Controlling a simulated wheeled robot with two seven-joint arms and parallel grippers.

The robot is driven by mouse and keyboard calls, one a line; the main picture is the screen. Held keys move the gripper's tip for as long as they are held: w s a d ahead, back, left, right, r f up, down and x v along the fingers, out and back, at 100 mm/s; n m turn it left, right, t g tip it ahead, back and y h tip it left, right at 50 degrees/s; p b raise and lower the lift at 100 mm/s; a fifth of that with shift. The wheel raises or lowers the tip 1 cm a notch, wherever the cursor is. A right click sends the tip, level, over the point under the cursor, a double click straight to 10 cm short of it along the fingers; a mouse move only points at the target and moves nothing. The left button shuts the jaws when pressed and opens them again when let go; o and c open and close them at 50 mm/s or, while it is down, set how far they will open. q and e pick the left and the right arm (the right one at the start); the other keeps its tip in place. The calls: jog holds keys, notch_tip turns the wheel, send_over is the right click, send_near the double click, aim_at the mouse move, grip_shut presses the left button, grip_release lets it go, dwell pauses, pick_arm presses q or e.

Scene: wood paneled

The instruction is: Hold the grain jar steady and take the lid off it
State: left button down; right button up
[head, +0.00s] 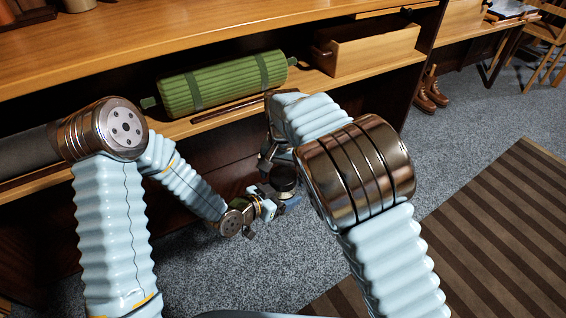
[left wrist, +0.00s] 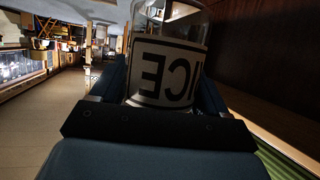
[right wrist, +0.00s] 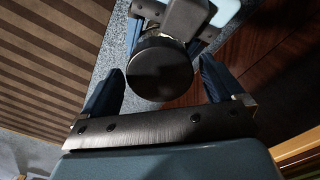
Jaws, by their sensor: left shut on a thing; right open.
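The grain jar (left wrist: 168,68) is clear with a white label; the letters "ICE" show upside down in the left wrist view. My left gripper (left wrist: 165,85) is shut on the jar body, one blue finger on each side. The jar's round dark lid (right wrist: 160,70) faces the right wrist camera, and it also shows small in the head view (head: 284,174). My right gripper (right wrist: 162,76) is open, with its fingers on either side of the lid and gaps visible between. The jar is held off the shelf, in front of the furniture.
A shelf unit (head: 240,48) stands behind my arms. A green rolled mat (head: 222,84) and a wooden box (head: 366,47) lie on its shelf. A striped rug (head: 480,235) covers the floor at right. Grey carpet lies open below the jar.

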jog(key=shift+f, duration=0.25)
jog(key=shift+c, duration=0.3)
jog(key=c, duration=1)
jog(key=shift+n, duration=1)
jog(key=shift+r, duration=0.2)
jog(key=shift+r, duration=0.9)
